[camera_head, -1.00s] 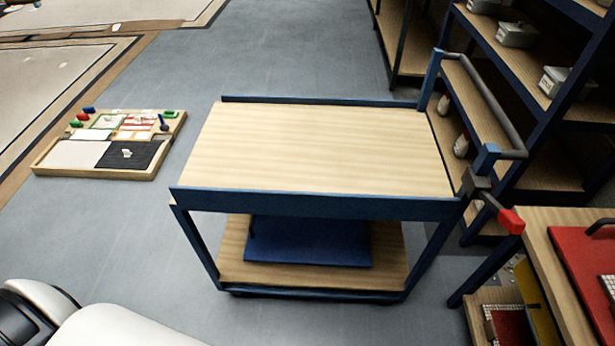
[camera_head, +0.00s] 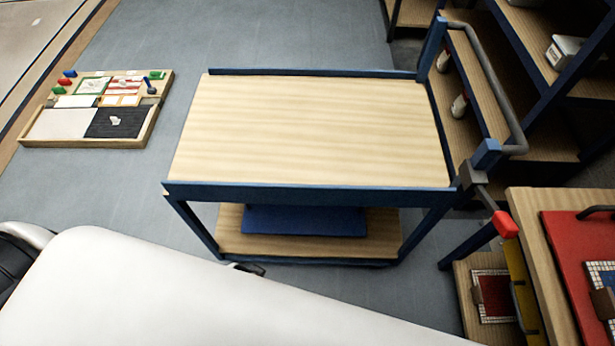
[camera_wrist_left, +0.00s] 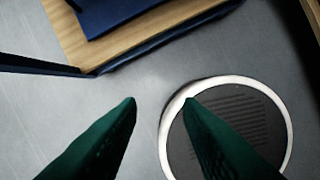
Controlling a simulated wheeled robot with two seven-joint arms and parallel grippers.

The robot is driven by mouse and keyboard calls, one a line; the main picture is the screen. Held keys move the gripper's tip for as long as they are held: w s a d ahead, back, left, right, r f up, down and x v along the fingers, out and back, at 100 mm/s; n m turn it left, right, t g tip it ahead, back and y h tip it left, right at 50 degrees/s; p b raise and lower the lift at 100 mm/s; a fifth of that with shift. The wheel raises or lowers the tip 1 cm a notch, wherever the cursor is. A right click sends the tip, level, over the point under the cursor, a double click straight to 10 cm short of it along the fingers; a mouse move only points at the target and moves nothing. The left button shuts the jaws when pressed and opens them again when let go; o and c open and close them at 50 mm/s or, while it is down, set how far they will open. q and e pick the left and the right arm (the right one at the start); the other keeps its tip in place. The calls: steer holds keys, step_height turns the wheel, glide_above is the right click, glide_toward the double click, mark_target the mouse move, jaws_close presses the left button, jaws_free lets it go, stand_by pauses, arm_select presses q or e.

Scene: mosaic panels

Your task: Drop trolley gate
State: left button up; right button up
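The trolley (camera_head: 315,125) has a pale wooden top in a blue frame, with a blue strip along its near edge and a grey handle at its right end. A grey lever with a red end (camera_head: 505,225) sticks out at its near right corner. A blue panel (camera_head: 303,221) lies low on the wooden lower shelf; that shelf's corner shows in the left wrist view (camera_wrist_left: 75,40). My left gripper (camera_wrist_left: 160,102) has its two green fingers apart, empty, over grey floor near the shelf. It does not show in the head view. My right gripper is not in view.
A wooden tray with coloured pieces (camera_head: 140,135) lies on the floor at the left. A wooden bench with a red panel (camera_head: 575,255) stands close at the right. Shelving (camera_head: 535,85) stands behind the handle. The floor between tray and trolley is clear.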

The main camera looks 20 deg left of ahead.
arm_select(q)
steer(key=w+d+r+m+t+h+p, duration=0.1)
steer(key=w+r+p, duration=0.15)
steer(key=r, duration=0.85)
steer(key=w+d+r+p, duration=0.2)
steer(key=w+r, duration=0.2)
steer(key=r, duration=0.7)
steer(key=w+d+r+m+t+h+p, duration=0.1)
steer(key=w+d+r+m+h+p, duration=0.2)
steer(key=r, duration=0.5)
steer(key=m+g, duration=0.3)
steer(key=m, duration=0.6)
glide_toward(305, 185)
steer(key=shift+f, duration=0.15)
steer(key=p+x, duration=0.1)
steer(key=x, duration=1.1)
steer(key=shift+d, duration=0.1)
steer(key=shift+c, duration=0.5)
jaws_close()
